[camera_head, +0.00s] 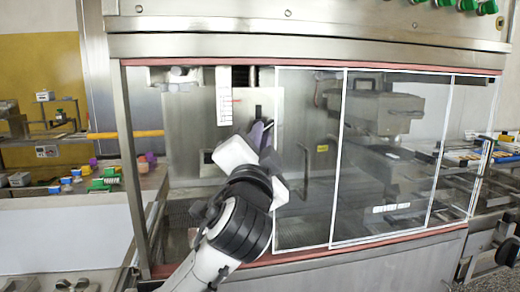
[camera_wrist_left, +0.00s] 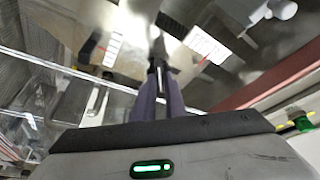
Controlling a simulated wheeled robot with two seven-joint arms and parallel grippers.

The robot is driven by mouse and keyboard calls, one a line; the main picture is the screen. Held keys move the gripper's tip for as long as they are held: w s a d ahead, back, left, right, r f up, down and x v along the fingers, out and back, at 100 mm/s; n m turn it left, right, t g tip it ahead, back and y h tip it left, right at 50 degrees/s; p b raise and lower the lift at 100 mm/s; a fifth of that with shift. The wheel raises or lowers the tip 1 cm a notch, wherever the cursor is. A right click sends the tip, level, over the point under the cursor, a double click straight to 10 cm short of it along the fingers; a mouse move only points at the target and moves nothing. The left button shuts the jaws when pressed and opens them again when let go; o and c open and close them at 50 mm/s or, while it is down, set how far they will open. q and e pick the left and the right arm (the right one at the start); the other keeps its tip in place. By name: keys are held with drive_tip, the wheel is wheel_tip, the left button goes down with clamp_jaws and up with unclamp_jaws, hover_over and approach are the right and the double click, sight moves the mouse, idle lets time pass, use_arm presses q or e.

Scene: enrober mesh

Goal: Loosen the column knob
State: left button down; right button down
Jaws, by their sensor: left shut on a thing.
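My left gripper (camera_head: 262,128) reaches through the open left part of the glazed machine front. Its fingers are shut on the column knob (camera_head: 258,111), a small dark piece in front of a bright metal plate. The arm and fingers hide most of the knob. In the left wrist view the two fingers (camera_wrist_left: 160,82) point away from me, close together, with the dark knob (camera_wrist_left: 158,48) at their tips. A white scale strip (camera_head: 224,96) with a red mark hangs left of the knob. My right gripper is not in view.
White-framed glass panels (camera_head: 310,150) close the front right of my arm. A grey metal box unit (camera_head: 382,108) sits behind them. A reddish sill (camera_head: 330,244) runs along the opening's bottom. Small coloured items stand on the bench (camera_head: 75,200) at left.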

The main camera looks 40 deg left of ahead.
use_arm(q)
drive_tip(key=shift+n, duration=0.4)
drive_tip(key=c, duration=1.8)
unclamp_jaws()
drive_tip(key=shift+c, duration=0.2)
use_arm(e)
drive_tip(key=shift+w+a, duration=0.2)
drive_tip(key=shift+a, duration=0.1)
use_arm(q)
drive_tip(key=shift+f, duration=0.1)
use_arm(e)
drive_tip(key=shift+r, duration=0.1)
